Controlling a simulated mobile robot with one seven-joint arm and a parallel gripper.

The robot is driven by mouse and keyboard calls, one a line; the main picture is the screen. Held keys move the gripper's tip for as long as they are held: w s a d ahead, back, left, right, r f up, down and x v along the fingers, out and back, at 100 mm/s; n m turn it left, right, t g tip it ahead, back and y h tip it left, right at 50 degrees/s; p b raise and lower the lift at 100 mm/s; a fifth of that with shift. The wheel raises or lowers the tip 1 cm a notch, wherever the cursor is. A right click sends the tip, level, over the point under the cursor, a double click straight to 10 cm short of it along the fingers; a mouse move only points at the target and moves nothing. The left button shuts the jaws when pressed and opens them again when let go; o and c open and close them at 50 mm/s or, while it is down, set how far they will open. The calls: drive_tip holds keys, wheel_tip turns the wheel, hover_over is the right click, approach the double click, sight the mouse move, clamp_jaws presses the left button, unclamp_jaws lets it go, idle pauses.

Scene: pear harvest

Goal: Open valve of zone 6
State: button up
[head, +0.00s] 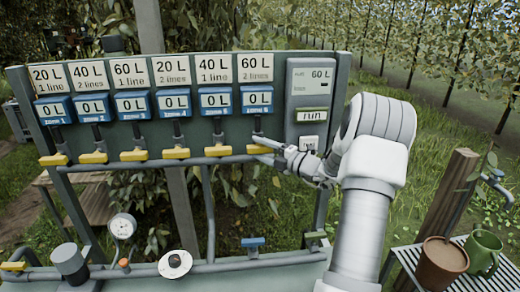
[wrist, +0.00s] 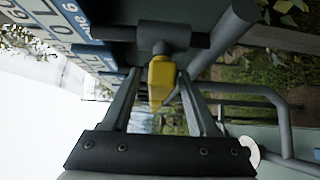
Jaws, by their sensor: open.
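The zone 6 valve has a yellow handle (head: 259,149) at the right end of the row on the upper pipe, below the blue zone 6 meter (head: 257,100) reading 0 L. My gripper (head: 268,143) reaches in from the right at this handle and partly covers it. In the wrist view, the yellow handle (wrist: 160,78) lies between the two fingers of my open gripper (wrist: 158,92), with gaps on both sides. The card above zone 6 (head: 255,67) reads 60 L, 2 lines.
Several other yellow handles, such as zone 5's (head: 217,150), sit along the pipe to the left. A grey control box (head: 311,90) with a "run" label stands right of the meters. A lower pipe carries a blue handle (head: 253,243).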

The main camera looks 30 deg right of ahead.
drive_tip(key=shift+c, duration=0.3)
clamp_jaws()
